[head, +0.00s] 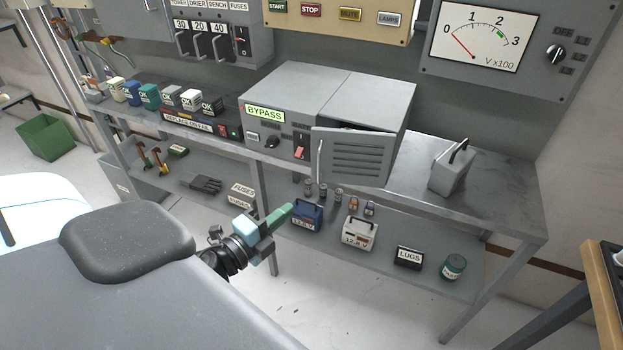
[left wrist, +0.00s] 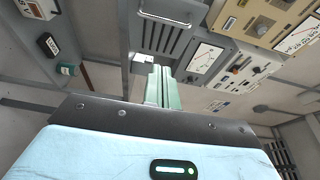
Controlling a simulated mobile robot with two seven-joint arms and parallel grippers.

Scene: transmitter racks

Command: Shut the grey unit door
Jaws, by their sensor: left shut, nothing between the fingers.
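The grey unit (head: 370,90) with a BYPASS label stands on the bench. Its louvred door (head: 352,157) hangs ajar, swung out towards me at its left edge, which carries a vertical handle (head: 320,160). The louvred door also shows at the top of the left wrist view (left wrist: 160,35), beyond the fingers. My left gripper (head: 288,209) has green fingers, shut and empty. In the head view it is in front of the bench, below and left of the door and apart from it. Its fingers also show in the left wrist view (left wrist: 158,85). My right gripper is not in view.
A grey can-like box with a handle (head: 452,170) stands right of the door on the bench top (head: 490,195). The lower shelf holds a blue battery (head: 307,214), a white battery (head: 358,235), a LUGS box (head: 408,258) and a green jar (head: 453,267).

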